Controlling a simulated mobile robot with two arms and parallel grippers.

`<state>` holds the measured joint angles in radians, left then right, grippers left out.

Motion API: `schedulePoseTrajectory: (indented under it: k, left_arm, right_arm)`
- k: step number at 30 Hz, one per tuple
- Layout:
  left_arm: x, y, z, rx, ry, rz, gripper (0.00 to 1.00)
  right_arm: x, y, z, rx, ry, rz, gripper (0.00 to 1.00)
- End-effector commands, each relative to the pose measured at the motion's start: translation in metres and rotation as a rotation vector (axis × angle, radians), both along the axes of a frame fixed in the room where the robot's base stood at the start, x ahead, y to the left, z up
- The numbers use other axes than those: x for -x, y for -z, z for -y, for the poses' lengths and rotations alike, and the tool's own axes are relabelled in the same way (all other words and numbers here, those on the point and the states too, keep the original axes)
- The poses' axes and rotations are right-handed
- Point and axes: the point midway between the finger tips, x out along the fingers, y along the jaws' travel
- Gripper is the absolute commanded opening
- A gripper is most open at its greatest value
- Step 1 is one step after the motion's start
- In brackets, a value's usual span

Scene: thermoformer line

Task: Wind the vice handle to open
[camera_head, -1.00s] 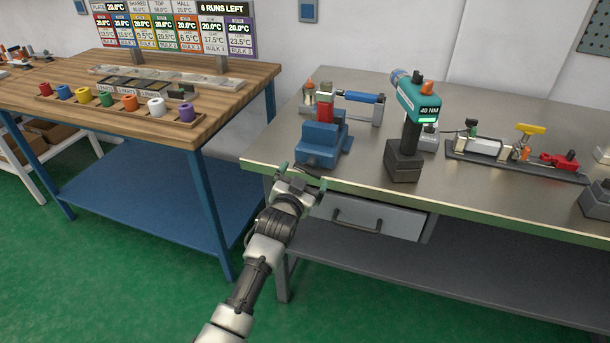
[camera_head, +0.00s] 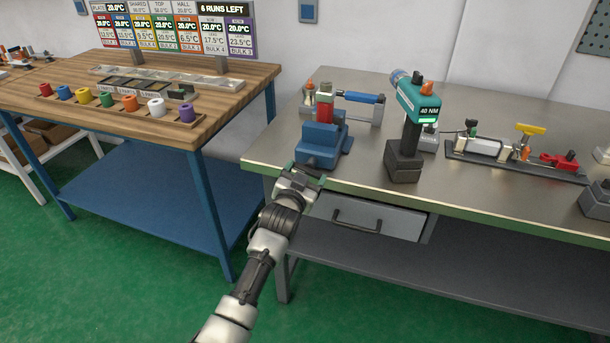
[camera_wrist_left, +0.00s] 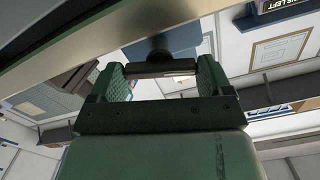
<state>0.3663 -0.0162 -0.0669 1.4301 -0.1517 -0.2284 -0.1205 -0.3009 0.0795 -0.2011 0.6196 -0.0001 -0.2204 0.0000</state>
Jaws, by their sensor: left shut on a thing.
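My left gripper (camera_head: 306,174) is at the bench's front edge, just in front of the vice. In the left wrist view its green fingers (camera_wrist_left: 162,78) are shut on the dark vice handle bar (camera_wrist_left: 160,70), which lies across between them. The handle's round hub and part of the blue vice body (camera_wrist_left: 185,42) show behind it. In the head view the gripper hides the handle. My right gripper is not in view.
A teal torque driver (camera_head: 417,100) stands in a dark holder right of the vice. A toggle clamp fixture (camera_head: 515,150) lies further right. A drawer (camera_head: 365,217) sits under the bench edge beside my arm. A wooden table (camera_head: 225,82) stands left.

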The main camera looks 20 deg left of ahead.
Motion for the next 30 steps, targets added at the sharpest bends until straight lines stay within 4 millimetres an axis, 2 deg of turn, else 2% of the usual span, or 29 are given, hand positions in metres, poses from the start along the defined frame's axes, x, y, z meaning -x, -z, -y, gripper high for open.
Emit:
schedulePoseTrajectory:
  k: [8,21,30]
  left_arm:
    - [0.000,-0.001,0.000,0.141,0.001,-0.006,0.56]
    - [0.000,-0.001,0.000,0.514,-0.001,-0.019,0.56]
    - [0.000,-0.001,0.000,0.705,0.000,-0.025,0.56]
  right_arm:
    - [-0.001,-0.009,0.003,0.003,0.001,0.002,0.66]
    - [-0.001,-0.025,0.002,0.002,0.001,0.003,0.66]
    - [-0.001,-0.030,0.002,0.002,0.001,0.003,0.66]
